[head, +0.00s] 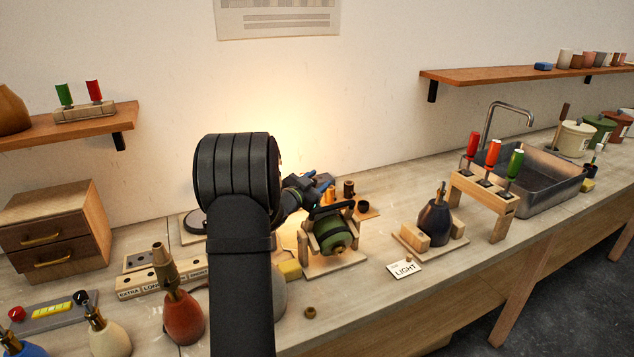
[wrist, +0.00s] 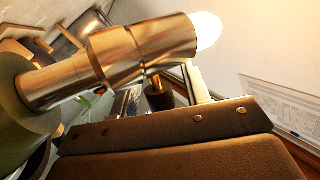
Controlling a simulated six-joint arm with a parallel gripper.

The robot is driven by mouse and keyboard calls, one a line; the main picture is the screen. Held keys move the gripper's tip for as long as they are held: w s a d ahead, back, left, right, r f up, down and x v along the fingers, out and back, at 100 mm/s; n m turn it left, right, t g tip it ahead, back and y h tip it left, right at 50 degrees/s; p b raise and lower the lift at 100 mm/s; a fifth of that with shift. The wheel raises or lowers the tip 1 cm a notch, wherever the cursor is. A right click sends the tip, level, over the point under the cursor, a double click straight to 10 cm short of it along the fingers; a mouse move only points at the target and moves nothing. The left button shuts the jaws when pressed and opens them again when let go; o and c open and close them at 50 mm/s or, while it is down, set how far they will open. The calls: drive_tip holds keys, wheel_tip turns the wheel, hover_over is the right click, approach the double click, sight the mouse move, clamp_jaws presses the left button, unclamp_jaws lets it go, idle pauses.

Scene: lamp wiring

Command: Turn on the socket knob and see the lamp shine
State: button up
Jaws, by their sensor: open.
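The green lamp body (head: 331,232) lies on its side in a wooden cradle (head: 335,262). In the wrist view its green side (wrist: 20,125) is at the left, with the brass socket (wrist: 125,55) reaching right. A bulb (wrist: 207,30) at the socket's end glows bright white. A small brass stub (wrist: 156,83), perhaps the knob, shows under the socket. My gripper (head: 318,191) is open beside the lamp's socket end. One brown padded jaw (wrist: 165,140) spans the lower wrist view, below and apart from the socket. My arm hides the socket and bulb in the head view.
A dark lamp body (head: 436,222) stands in a wooden holder at the right, by a LIGHT card (head: 404,269). A screwdriver rack (head: 484,187) stands before the sink (head: 540,178). A red-brown lamp body (head: 183,315) is left of my arm. The wall behind my arm glows warm.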

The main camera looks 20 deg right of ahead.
clamp_jaws()
drive_tip(key=shift+s+m+g, duration=0.15)
drive_tip(key=shift+m+g, duration=0.65)
drive_tip(key=shift+g, duration=0.3)
unclamp_jaws()
drive_tip(key=f+v, duration=0.1)
drive_tip(key=v, duration=1.6)
drive_tip(key=shift+a, duration=0.25)
drive_tip(key=shift+d+r, duration=0.1)
